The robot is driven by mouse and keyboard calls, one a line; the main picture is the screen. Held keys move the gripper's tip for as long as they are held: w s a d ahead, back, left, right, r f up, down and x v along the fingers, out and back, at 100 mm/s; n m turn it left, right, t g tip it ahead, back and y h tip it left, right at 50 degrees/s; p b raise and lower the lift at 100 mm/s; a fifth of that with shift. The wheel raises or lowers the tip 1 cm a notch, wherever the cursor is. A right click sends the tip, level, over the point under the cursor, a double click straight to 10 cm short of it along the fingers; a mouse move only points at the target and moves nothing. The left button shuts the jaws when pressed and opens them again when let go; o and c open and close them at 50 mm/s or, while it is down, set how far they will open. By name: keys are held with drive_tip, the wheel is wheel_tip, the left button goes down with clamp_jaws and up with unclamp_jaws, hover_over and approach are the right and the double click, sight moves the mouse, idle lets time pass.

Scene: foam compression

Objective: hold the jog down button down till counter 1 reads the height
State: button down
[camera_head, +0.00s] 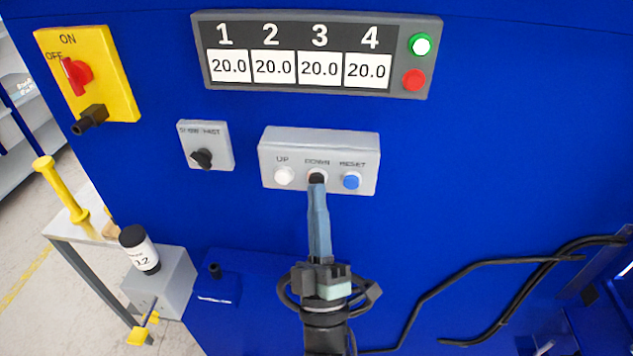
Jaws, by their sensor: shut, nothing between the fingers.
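The grey button box (320,148) on the blue panel carries a white UP button (284,176), a dark DOWN button (317,178) and a blue RESET button (351,180). My gripper (317,186) is shut and empty, with its fingertips at the DOWN button and covering its lower part. I cannot tell whether the button is pressed in. The counter display (317,52) above reads 20.0 under 1, 2, 3 and 4. No separate height reading is legible.
A green lamp (420,45) and red lamp (413,80) sit beside the counters. A yellow switch plate (88,75) with a red knob and a grey selector box (206,146) are at left. A black-capped bottle marked 12 (139,249) stands lower left. Black cables (500,262) run lower right.

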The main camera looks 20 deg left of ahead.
drive_tip(key=shift+w+a+b, duration=0.2)
drive_tip(key=shift+w+b, duration=0.3)
idle(0.8)
drive_tip(key=shift+s+d, duration=0.1)
idle(4.7)
drive_tip(key=shift+s+d, duration=0.15)
drive_tip(key=shift+s, duration=0.55)
drive_tip(key=shift+s+d+p, duration=0.25)
drive_tip(key=shift+s, duration=0.55)
drive_tip(key=shift+s+d+p, duration=0.2)
drive_tip(key=shift+s+p, duration=0.1)
drive_tip(key=shift+s, duration=0.55)
drive_tip(key=shift+s+d+p, duration=0.25)
drive_tip(key=shift+s, duration=0.55)
